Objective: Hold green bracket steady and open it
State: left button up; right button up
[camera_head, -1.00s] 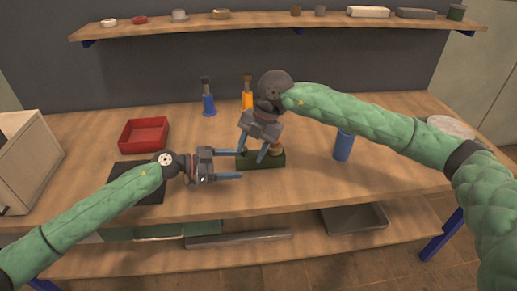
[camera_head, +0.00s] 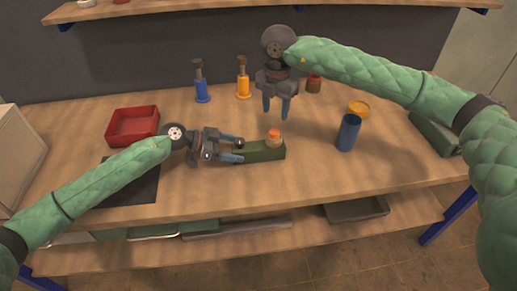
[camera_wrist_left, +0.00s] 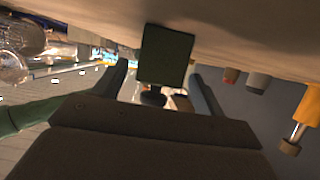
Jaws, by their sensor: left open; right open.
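The green bracket (camera_head: 264,153) is a long dark green block lying on the table, with an orange and red knob (camera_head: 274,137) on top near its right part. My left gripper (camera_head: 241,150) is open at the bracket's left end, one finger on each side. In the left wrist view the bracket (camera_wrist_left: 166,55) shows end-on between the two spread fingers, with a visible gap at each side. My right gripper (camera_head: 276,113) is open and empty, pointing down over the table behind the bracket, apart from it.
A blue cylinder (camera_head: 348,133) stands right of the bracket, with an orange-topped item (camera_head: 358,109) behind it. A red tray (camera_head: 133,126) and a black mat (camera_head: 133,188) lie left. The table's front right is clear.

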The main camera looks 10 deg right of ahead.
pick_arm(q)
jog(key=shift+d+f, duration=0.15)
jog(key=shift+d, duration=0.35)
jog(key=c, duration=1.3)
jog(key=shift+c, duration=0.9)
pick_arm(e)
jog(key=shift+o, duration=1)
notch_tip(320, 180, up, 4)
jog(key=r, duration=0.1)
send_over(274, 131)
notch_tip(274, 131, down, 13)
jog(key=m, duration=0.4)
jog(key=shift+r+m, duration=0.1)
jog(key=shift+m, duration=0.2)
